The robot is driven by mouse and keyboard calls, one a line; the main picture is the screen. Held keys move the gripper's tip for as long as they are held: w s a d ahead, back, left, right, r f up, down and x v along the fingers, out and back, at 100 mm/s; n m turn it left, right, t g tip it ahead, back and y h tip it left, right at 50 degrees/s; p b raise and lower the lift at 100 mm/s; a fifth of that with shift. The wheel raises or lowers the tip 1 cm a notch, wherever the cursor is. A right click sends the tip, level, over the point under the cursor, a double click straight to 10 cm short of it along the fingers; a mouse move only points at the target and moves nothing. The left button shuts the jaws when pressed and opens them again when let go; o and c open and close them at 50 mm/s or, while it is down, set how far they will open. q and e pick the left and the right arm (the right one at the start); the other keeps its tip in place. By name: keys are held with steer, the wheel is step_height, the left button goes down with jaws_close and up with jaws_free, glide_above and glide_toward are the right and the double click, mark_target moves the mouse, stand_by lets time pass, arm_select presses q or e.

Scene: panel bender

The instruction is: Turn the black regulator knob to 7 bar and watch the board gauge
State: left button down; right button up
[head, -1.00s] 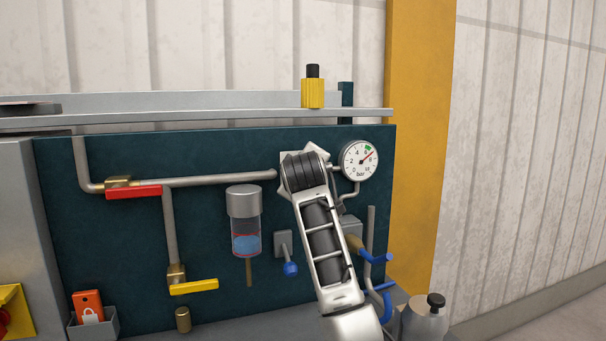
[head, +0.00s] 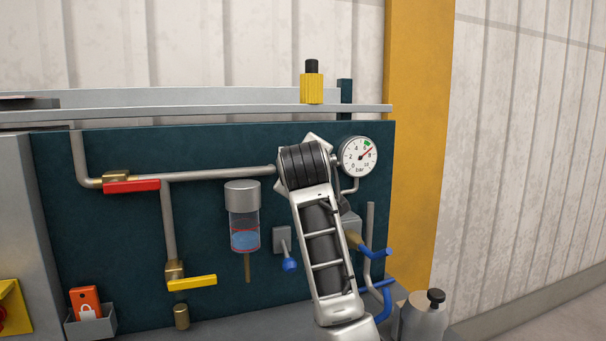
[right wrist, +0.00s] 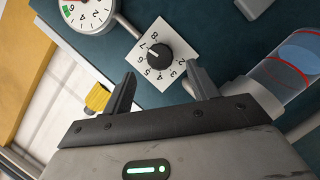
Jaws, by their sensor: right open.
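The black regulator knob (right wrist: 159,57) sits on a white square dial plate (right wrist: 174,40) with printed numbers in the right wrist view. Its white mark points close to the 7. My right gripper (right wrist: 160,78) is open, its two fingers apart on either side below the knob, with nothing between them. In the head view my right arm hides the knob and the fingers. My left gripper is not in view.
The dark teal board carries a red-handled valve (head: 132,187), a yellow-handled valve (head: 192,283), a filter bowl (head: 244,228) and a blue-tipped lever (head: 289,264). A yellow fitting (head: 312,89) stands on the ledge above.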

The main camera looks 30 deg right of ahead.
steer(key=b+v, duration=0.1)
steer(key=v, duration=0.9)
steer(key=shift+s+a, duration=0.15)
steer(key=shift+s, duration=0.1)
